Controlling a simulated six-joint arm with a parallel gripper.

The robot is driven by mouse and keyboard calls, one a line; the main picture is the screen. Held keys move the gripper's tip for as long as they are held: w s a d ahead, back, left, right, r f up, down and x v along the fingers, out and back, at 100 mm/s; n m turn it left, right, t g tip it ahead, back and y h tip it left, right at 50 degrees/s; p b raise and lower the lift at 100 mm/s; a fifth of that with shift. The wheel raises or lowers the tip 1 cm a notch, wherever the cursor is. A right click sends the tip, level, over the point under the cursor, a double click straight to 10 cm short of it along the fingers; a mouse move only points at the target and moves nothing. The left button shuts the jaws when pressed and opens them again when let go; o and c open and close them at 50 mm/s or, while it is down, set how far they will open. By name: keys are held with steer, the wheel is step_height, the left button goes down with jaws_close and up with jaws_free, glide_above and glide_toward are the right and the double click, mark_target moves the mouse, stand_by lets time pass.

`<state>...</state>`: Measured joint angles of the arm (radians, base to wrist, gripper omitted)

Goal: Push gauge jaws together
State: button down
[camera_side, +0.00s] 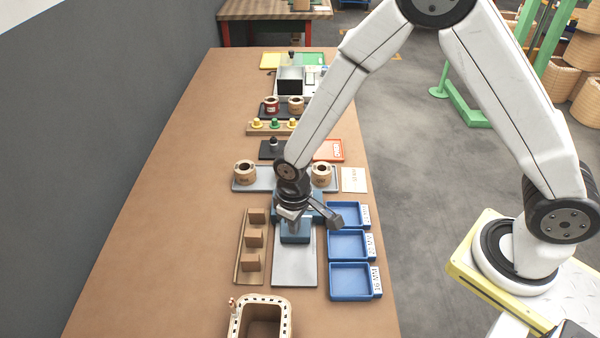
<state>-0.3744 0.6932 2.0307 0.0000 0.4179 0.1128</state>
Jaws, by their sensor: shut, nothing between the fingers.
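The gauge is a grey plate (294,268) with blue jaw parts at its far end. One blue jaw block (295,234) shows just in front of my gripper, and more blue (315,207) shows behind it to the right. My gripper (290,214) is over the far end of the gauge, pointing down, shut and empty. It hides much of the jaws, so I cannot tell the gap between them or whether my fingers touch a block.
Blue trays (350,281) with labels line the right of the gauge. A cardboard rack (249,246) stands to its left. Coils (245,172) sit on a grey tray behind. A slotted bin (262,318) stands in front. The left of the table is clear.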

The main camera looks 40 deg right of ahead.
steer(key=shift+r, duration=1.8)
steer(key=s+d+r+m+t, duration=0.1)
steer(key=s+d+r, duration=0.3)
steer(key=d, duration=0.3)
steer(key=s+d+r+m+t, duration=0.1)
steer(key=s+d+r+m, duration=0.1)
steer(key=s+d+r, duration=0.2)
steer(key=d+r, duration=0.1)
steer(key=d, duration=0.2)
steer(key=shift+d+t, duration=0.15)
steer(key=shift+t, duration=0.15)
